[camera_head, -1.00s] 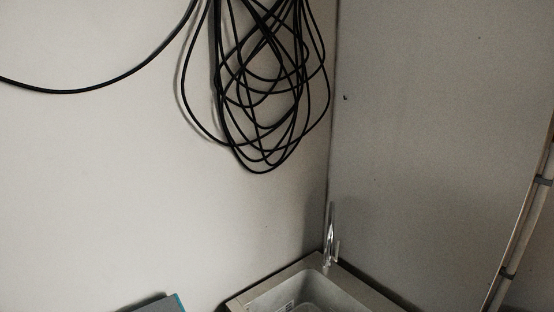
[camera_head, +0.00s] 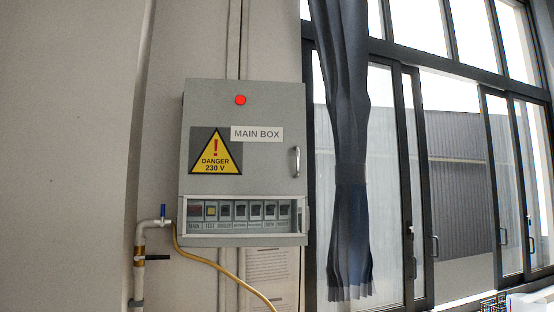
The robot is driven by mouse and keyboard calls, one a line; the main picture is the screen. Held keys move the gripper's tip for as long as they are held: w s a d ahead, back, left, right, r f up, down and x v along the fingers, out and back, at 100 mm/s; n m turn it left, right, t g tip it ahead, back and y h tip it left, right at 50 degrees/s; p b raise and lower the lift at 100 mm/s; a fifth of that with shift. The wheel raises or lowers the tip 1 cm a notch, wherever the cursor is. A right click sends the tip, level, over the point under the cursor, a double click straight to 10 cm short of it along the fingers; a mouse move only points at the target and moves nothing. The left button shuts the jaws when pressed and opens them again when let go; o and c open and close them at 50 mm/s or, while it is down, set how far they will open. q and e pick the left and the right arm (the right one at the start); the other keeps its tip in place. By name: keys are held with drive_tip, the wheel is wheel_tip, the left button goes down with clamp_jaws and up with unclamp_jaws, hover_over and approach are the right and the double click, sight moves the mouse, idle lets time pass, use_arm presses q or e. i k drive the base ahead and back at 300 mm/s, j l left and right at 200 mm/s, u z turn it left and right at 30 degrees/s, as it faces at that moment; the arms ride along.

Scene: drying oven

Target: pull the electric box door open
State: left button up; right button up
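The electric box (camera_head: 210,105) is a grey wall cabinet left of the middle in the head view. Its door looks shut. The door carries a "MAIN BOX" label, a yellow "DANGER 230 V" sign and a red round light (camera_head: 240,100). A silver vertical handle (camera_head: 296,162) sits on the door's right side. A row of breaker switches (camera_head: 240,211) shows in a framed window at the bottom. Neither of my grippers is in view.
A white pipe with a blue-handled valve (camera_head: 163,214) runs up the wall left of the box. A yellow cable (camera_head: 228,272) hangs below it. A dark curtain (camera_head: 350,150) and windows (camera_head: 455,150) are on the right. Nothing visibly blocks the front of the door.

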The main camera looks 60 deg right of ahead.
sight(240, 138)
drive_tip(key=z, duration=1.75)
drive_tip(key=l+z, duration=0.1)
drive_tip(key=z, duration=0.35)
drive_tip(key=l+z, duration=0.1)
drive_tip(key=z, duration=0.35)
